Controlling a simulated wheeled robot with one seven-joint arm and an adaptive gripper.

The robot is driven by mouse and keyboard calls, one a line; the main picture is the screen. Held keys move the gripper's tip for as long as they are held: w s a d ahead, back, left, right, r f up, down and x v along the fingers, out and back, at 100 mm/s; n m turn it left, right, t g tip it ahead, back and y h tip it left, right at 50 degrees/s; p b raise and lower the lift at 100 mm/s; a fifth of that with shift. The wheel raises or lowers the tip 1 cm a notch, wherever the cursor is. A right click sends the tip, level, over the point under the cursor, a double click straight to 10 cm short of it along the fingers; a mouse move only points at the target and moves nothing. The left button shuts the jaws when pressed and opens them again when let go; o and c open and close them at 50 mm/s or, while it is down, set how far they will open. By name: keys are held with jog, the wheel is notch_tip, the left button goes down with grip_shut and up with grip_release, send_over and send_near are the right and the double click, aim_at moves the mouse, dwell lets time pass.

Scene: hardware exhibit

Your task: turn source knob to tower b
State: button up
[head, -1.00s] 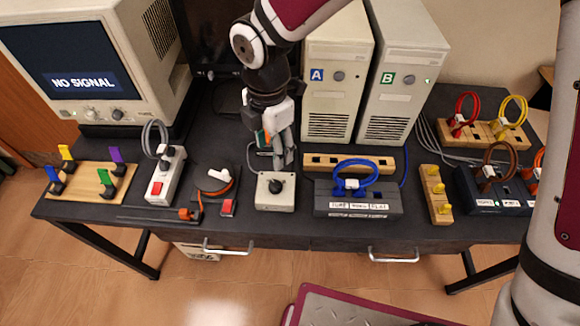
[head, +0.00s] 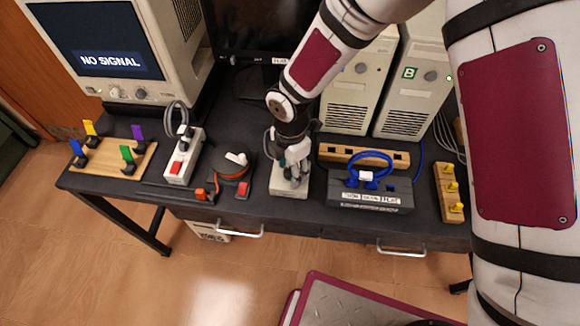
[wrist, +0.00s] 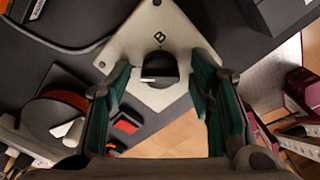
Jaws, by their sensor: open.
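The source knob (wrist: 159,68) is a black knob on a pale switch box (wrist: 178,28). In the wrist view a letter B is printed on the box just above the knob; I cannot tell which way the knob points. My gripper (wrist: 160,75) is open, with one green-padded finger on each side of the knob and a visible gap to each. In the head view my gripper (head: 291,168) is over the box (head: 289,190) and hides the knob. Tower B (head: 413,85) stands behind to the right, its green B label showing.
A blue cable on a dark patch box (head: 370,197) sits right of the switch box. An orange reel (head: 232,170), red switch (head: 243,190) and white power strip (head: 184,158) are to the left. A monitor (head: 95,50) reads NO SIGNAL.

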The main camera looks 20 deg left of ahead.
jog(key=c, duration=1.2)
jog(key=shift+o, duration=0.2)
jog(key=m+b, duration=0.1)
jog(key=m, duration=0.7)
jog(key=shift+m, duration=0.3)
jog(key=m, duration=0.4)
jog(key=shift+m, duration=0.3)
jog(key=m, duration=0.4)
jog(key=shift+m+p, duration=0.3)
jog(key=shift+p, duration=0.1)
